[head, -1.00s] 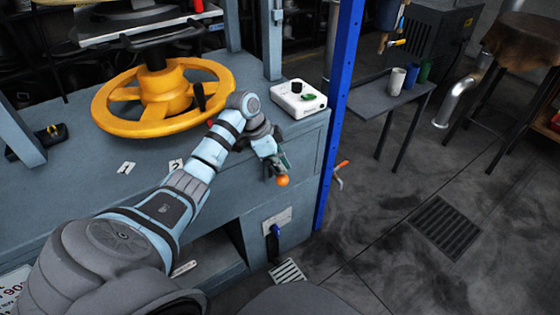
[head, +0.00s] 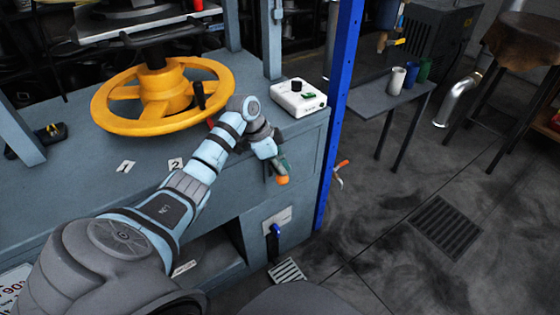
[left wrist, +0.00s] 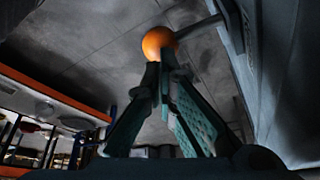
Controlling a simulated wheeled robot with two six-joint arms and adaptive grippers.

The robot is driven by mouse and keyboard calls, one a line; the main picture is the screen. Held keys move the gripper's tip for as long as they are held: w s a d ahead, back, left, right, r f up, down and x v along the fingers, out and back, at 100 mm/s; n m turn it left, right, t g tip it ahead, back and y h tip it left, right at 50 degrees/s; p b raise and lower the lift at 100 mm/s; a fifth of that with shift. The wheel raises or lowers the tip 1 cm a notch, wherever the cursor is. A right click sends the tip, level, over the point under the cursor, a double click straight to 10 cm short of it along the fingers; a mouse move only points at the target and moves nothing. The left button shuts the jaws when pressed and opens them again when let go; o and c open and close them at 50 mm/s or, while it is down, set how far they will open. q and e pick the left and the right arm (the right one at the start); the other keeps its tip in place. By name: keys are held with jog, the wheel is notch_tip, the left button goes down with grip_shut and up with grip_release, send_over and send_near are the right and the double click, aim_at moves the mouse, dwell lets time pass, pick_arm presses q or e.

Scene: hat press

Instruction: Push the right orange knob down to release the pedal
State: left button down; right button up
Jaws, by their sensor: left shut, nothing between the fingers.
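The orange knob (head: 283,181) sits at the front of the press's table, on the right side, and is partly covered by my left gripper. In the left wrist view the orange knob (left wrist: 158,42) is round, on a grey rod running to the right. My left gripper (head: 280,169) is shut and empty, right at the knob; its fingertips (left wrist: 160,64) appear to touch or nearly touch it. The pedal (head: 287,271) is a slotted metal plate low at the press's front. My right gripper is not in view.
A yellow handwheel (head: 163,98) and a white control box (head: 299,98) are on the table. A blue post (head: 340,110) stands right of the press, with another orange-tipped handle (head: 342,164) beside it. A blue lever (head: 274,243) is above the pedal.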

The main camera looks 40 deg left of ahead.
aim_at(280, 176)
pick_arm(q)
jog(key=shift+s+d+f+b, duration=0.1)
jog(key=shift+d+f+b, duration=0.05)
jog(key=shift+f, duration=0.2)
jog(key=shift+s+d+f+b, duration=0.1)
jog(key=shift+f+b, duration=0.05)
jog(key=shift+f, duration=0.2)
jog(key=shift+a+f+b, duration=0.15)
jog(key=shift+f+b, duration=0.3)
jog(key=shift+f, duration=0.6)
jog(key=r+p, duration=0.2)
jog(key=p, duration=0.1)
jog(key=r+p, duration=0.5)
jog(key=p, duration=0.1)
jog(key=shift+w+a+r, duration=0.2)
jog(key=shift+a+r, duration=0.15)
jog(key=shift+r, duration=0.05)
jog(key=shift+r+p, duration=0.15)
jog(key=shift+p, duration=0.15)
jog(key=shift+d, duration=0.25)
jog(key=shift+f, duration=0.2)
